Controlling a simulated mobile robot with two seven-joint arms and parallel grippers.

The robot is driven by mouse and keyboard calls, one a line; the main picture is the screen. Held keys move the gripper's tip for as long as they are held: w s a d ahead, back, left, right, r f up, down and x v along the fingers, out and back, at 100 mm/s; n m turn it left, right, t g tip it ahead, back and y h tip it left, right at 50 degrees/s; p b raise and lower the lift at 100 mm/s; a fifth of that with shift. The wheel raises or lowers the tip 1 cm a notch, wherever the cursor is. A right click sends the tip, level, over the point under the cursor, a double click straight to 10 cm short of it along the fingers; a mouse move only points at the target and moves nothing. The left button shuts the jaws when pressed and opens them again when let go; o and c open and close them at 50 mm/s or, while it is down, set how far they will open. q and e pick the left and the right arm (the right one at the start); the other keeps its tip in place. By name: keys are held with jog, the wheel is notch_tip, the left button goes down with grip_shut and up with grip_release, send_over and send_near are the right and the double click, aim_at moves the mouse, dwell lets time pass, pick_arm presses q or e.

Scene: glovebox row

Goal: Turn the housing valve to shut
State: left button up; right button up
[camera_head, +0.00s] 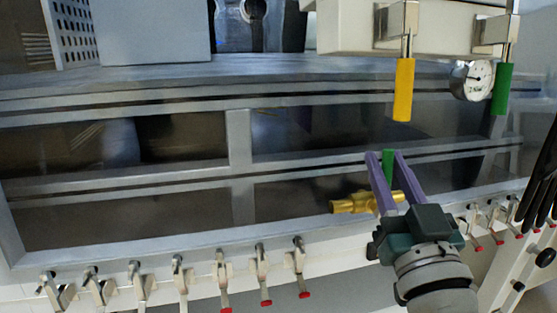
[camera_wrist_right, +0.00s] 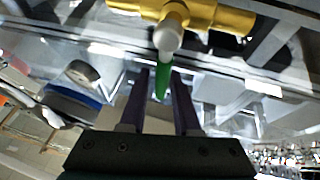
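The housing valve is a brass body (camera_head: 352,204) with a green lever (camera_head: 388,158) in front of the lower window pane. In the right wrist view the brass body (camera_wrist_right: 222,17) is at the top and the green lever (camera_wrist_right: 162,82) points toward my gripper. My right gripper (camera_head: 386,156) has two purple fingers, which stand on either side of the green lever. In the right wrist view the fingers (camera_wrist_right: 161,72) are apart, with a narrow gap beside the lever. My left gripper is not in view.
A yellow handle (camera_head: 403,90) and another green handle (camera_head: 502,88) hang from the beige box above, by a round gauge (camera_head: 473,80). Several latches with red tips (camera_head: 265,276) line the lower frame edge. A black glove (camera_head: 540,185) hangs at the right.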

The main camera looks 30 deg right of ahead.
jog(key=shift+o, duration=1.1)
jog(key=v, duration=1)
jog(key=shift+w, duration=0.1)
